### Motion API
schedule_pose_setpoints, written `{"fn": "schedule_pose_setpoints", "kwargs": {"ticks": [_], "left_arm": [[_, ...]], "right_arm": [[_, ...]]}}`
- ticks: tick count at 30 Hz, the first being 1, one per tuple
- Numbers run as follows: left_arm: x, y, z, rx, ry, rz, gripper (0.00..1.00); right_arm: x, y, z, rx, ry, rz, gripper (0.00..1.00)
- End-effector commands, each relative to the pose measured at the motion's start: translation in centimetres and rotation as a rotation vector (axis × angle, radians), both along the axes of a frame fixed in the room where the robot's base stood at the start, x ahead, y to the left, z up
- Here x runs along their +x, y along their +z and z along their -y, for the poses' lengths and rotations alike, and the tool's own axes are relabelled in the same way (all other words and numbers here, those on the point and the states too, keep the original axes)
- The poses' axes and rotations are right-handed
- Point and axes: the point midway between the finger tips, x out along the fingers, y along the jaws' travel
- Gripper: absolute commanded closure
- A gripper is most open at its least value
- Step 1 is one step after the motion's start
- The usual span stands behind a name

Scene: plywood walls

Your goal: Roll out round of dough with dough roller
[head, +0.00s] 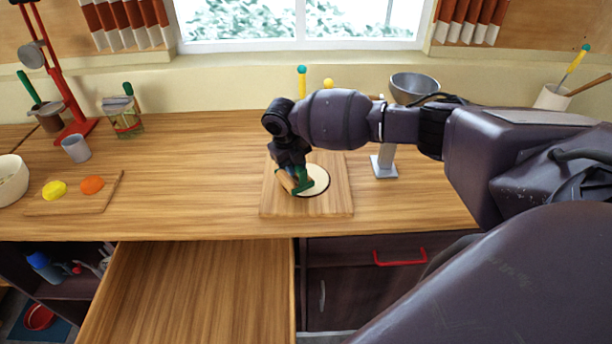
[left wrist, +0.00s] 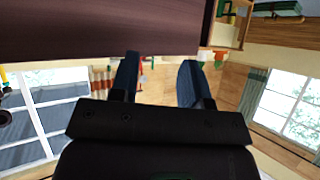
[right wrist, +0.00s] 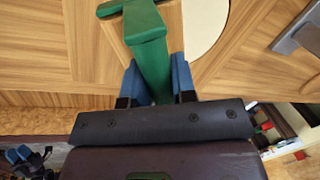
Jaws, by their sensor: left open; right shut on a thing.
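The round of dough (head: 319,177) is a pale flat disc on a wooden board (head: 338,200) at the middle of the counter; its edge also shows in the right wrist view (right wrist: 207,22). My right gripper (right wrist: 154,78) is shut on the green handle of the dough roller (right wrist: 146,35). In the head view the roller (head: 287,182), with a tan cylinder and green frame, is low at the dough's left side. My arm hides part of it, and I cannot tell whether it touches the dough. My left gripper (left wrist: 158,78) is open and empty, away from the counter top.
A small board (head: 60,207) with a yellow and an orange piece lies at left, near a grey cup (head: 76,148) and red stand (head: 76,128). A scale-like stand with a metal bowl (head: 414,86) is right of the dough board. An open drawer-like wooden surface (head: 190,290) juts out in front.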

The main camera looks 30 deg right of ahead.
Motion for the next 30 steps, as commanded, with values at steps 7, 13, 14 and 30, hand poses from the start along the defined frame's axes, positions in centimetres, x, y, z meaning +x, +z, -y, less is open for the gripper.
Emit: {"fn": "schedule_pose_setpoints", "kwargs": {"ticks": [7,13,14,30], "left_arm": [[0.0,0.0,0.0,0.0,0.0,-0.001,0.57],[-0.2,-0.1,0.0,0.0,0.002,-0.005,0.57],[-0.3,-0.2,0.0,0.0,0.002,-0.006,0.57],[-0.4,-0.2,-0.1,0.0,0.002,-0.008,0.57]], "right_arm": [[-0.1,-0.2,0.4,-0.001,-0.001,-0.004,0.94],[-0.1,-0.1,1.0,-0.001,0.001,-0.004,0.94],[-0.1,0.0,1.0,-0.001,0.001,-0.004,0.94],[0.0,4.4,1.0,-0.001,0.0,0.001,0.94]]}}
